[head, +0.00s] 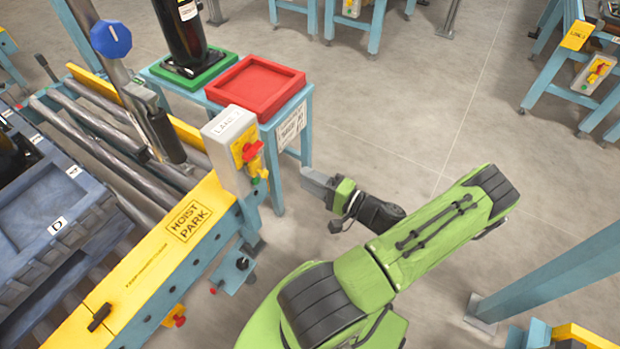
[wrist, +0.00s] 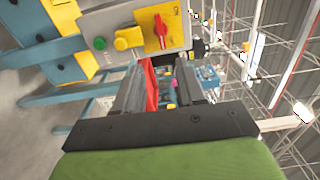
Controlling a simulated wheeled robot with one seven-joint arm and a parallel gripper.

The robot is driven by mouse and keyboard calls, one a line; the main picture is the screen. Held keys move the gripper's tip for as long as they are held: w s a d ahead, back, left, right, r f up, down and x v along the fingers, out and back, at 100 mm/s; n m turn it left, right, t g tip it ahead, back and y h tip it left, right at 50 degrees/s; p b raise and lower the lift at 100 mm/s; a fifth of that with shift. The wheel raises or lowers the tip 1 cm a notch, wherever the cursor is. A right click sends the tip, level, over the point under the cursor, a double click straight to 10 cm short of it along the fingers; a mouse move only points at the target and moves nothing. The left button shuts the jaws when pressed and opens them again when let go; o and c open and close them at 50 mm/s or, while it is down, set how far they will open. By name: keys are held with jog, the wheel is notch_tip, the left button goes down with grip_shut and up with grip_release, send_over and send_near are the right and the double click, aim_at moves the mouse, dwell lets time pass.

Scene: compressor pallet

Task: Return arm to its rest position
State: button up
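My green arm (head: 420,245) reaches out over the floor to the right of the lane, bent at the elbow. My gripper (head: 312,180) is at its end, in front of the blue stand's leg and right of the lane control box (head: 232,150). In the wrist view my gripper (wrist: 165,80) shows two grey fingers apart with a gap between them. Nothing is held in the gap; the background shows through. In the head view the fingers overlap, so the gap is hidden there.
The control box also fills the top of the wrist view (wrist: 135,30), close to the fingers. A red tray (head: 285,116) and a green tray (head: 222,64) with a black cylinder (head: 183,30) stand behind. A yellow hoist park beam (head: 180,230) lies left. The floor (head: 440,120) right is open.

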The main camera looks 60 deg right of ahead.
dwell(0.3)
jog(key=w+a+r+n+g+y+p, duration=0.1)
jog(key=w+a+r+n+g+y, duration=0.25)
jog(key=a+n+g, duration=0.35)
jog(key=w+a+r+n+g+y+p, duration=0.2)
jog(key=a+r+n+g+y, duration=0.15)
jog(key=a+n+g, duration=0.35)
jog(key=s+a+r+n+h+p, duration=0.1)
jog(key=s+a+r+h, duration=0.1)
jog(key=r, duration=0.4)
jog(key=s+a+r+n+t+h+p, duration=0.1)
jog(key=s+a+r+h, duration=0.2)
jog(key=a+r, duration=0.3)
jog(key=s+a+r+n+h+p, duration=0.1)
jog(key=s+a+r+h, duration=0.1)
jog(key=r, duration=0.6)
jog(key=shift+s+a+r+n+t+h, duration=0.3)
jog(key=shift+s+a+n, duration=0.1)
jog(key=shift+s+a, duration=0.6)
jog(key=shift+w+a+f, duration=0.1)
jog(key=shift+w+a, duration=0.05)
jog(key=shift+w, duration=0.05)
